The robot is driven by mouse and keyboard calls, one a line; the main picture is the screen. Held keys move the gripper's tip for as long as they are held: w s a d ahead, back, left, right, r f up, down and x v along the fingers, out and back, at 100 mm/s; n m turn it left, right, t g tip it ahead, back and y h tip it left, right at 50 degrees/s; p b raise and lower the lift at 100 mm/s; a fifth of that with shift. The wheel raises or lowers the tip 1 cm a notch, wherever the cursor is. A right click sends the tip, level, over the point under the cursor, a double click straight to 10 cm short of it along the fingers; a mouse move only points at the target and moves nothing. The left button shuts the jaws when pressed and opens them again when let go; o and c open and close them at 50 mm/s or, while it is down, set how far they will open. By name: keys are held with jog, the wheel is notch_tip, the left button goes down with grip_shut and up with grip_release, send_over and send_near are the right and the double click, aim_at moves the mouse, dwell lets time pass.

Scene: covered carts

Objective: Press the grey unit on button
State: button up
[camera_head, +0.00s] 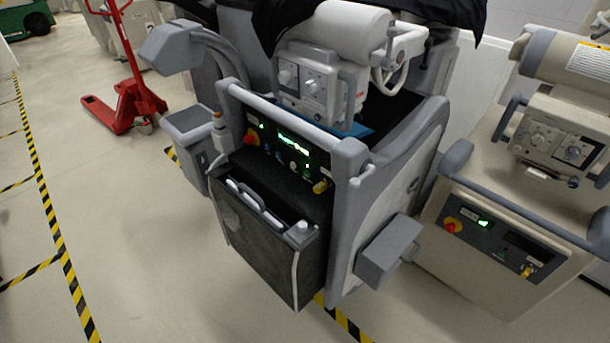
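The grey unit (385,190) is a wheeled cart in the middle of the head view. Its dark control panel (270,150) faces me below a pale handle bar. The panel holds a red knob (251,137), a green lit display (293,141), several small round buttons, some lit green, and a yellow piece (320,187) at its right end. The buttons are too small for me to tell which is the on button. My gripper is not in view.
A dark front bin (270,240) hangs below the panel. A beige cart (490,240) with its own lit panel stands close at the right. A red pallet jack (130,95) stands at the back left. The floor at the front left is clear, with yellow-black tape.

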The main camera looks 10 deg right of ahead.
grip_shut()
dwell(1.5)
